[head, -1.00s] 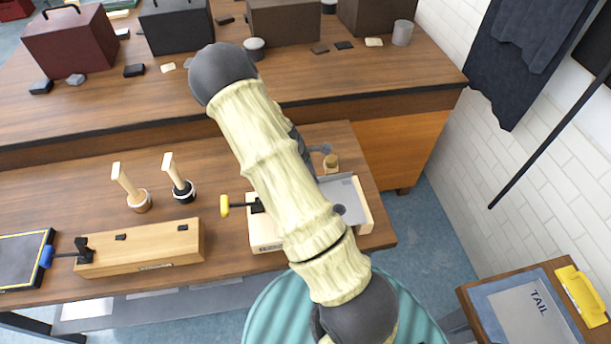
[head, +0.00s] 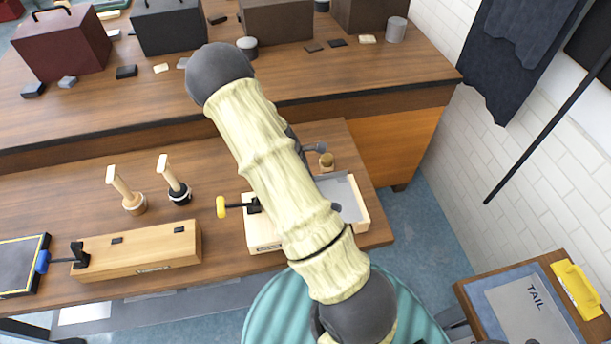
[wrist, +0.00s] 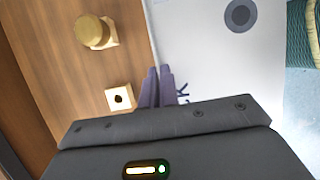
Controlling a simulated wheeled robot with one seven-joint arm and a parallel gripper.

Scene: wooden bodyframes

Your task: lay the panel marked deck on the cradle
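The grey deck panel (head: 350,199) is over the pale wooden cradle (head: 262,236) on the near bench, partly hidden behind my arm. In the wrist view the panel (wrist: 205,45) shows a dark round spot and the end of its lettering, a "K". My gripper (wrist: 157,72) has its fingers close together at the panel's left edge and appears shut on that edge. In the head view my arm hides the fingers. I cannot tell whether the panel rests fully on the cradle or is slightly above it.
A yellow-handled clamp (head: 222,207) stands at the cradle's left. A round wooden knob (wrist: 94,32) and a small holed block (wrist: 119,98) are beside the panel. A longer wooden block (head: 150,252) and two stamps stand left. The TAIL panel (head: 520,312) lies lower right.

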